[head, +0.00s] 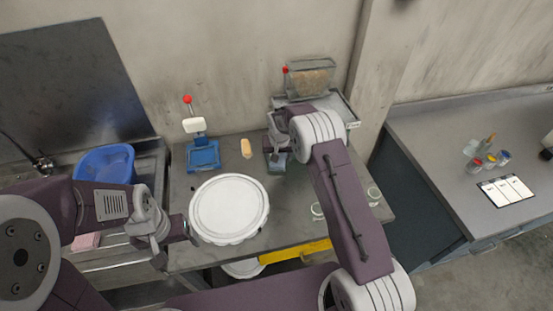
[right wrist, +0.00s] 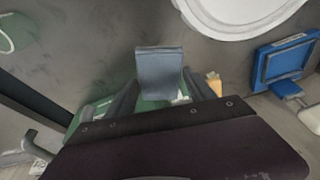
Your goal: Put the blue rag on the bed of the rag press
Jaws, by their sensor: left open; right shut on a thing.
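The rag press (head: 203,155) stands at the back left of the grey table, with a blue bed, a white plate raised above it and a red-knobbed lever. It also shows at the right of the right wrist view (right wrist: 286,60). My right gripper (head: 277,150) is shut on the blue rag (right wrist: 160,72), a folded grey-blue cloth hanging between its fingers. The rag (head: 277,163) is to the right of the press, apart from it; its height above the table is hard to tell. My left gripper (head: 177,243) is open and empty at the table's front left.
A large round white lid (head: 229,208) lies mid-table. A tan block (head: 246,148) lies between press and right gripper. A clear hopper (head: 312,80) stands over a grey tray behind. A blue tub (head: 104,163) sits in the left sink. My right arm covers the table's right part.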

